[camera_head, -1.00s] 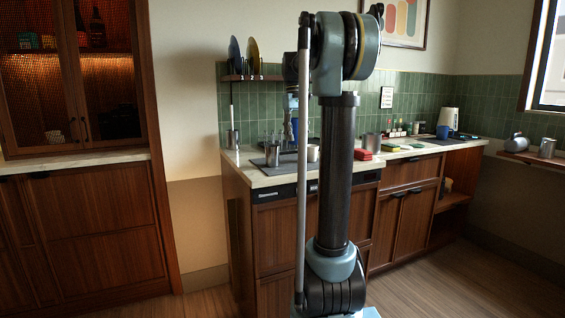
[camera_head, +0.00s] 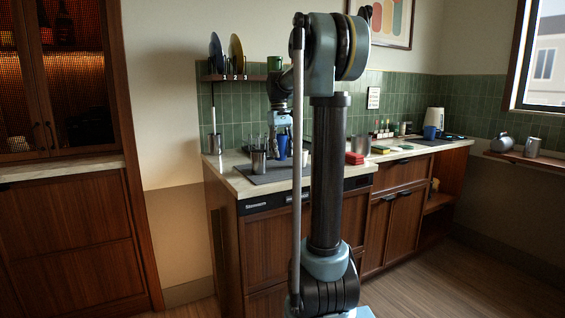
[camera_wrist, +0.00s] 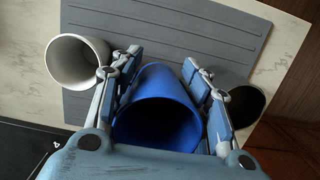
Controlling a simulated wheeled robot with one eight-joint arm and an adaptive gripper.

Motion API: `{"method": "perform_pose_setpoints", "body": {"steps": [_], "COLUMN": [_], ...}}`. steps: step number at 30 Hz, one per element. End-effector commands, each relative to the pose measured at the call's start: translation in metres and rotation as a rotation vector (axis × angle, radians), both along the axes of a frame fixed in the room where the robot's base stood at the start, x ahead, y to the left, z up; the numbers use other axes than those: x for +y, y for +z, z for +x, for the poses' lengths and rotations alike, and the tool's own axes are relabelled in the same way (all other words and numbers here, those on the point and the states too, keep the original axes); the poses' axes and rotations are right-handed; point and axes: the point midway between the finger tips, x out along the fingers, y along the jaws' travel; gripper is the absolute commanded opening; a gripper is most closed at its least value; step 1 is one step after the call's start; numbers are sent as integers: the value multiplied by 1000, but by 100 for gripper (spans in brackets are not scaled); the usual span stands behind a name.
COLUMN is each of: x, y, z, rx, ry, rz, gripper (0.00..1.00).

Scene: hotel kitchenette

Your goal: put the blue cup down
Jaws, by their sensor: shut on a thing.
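The blue cup (camera_wrist: 158,108) is between the fingers of my gripper (camera_wrist: 161,66) in the wrist view. My gripper is shut on it, with a finger on each side. In the head view the blue cup (camera_head: 282,147) hangs from my gripper (camera_head: 277,128) at the counter, partly behind my arm. A grey ribbed mat (camera_wrist: 165,32) lies under and beyond the cup in the wrist view. It also shows as a dark mat (camera_head: 262,177) in the head view. Whether the cup's base touches the mat is hidden.
A pale cup (camera_wrist: 76,62) stands close on the left and a dark-mouthed cup (camera_wrist: 245,106) close on the right of my fingers. A second blue cup (camera_head: 430,132) stands farther right on the counter, past a red block (camera_head: 355,158). A plate shelf (camera_head: 238,77) hangs above.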

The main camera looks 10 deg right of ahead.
Motion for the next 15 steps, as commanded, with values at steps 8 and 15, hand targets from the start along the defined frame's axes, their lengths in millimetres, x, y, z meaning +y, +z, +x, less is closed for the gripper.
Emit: {"method": "perform_pose_setpoints", "body": {"steps": [8, 15], "x": [1, 1], "y": [-34, -39], "z": [0, 0], "rx": [0, 0], "ry": [1, 1], "rz": [0, 0], "gripper": [18, 18]}}
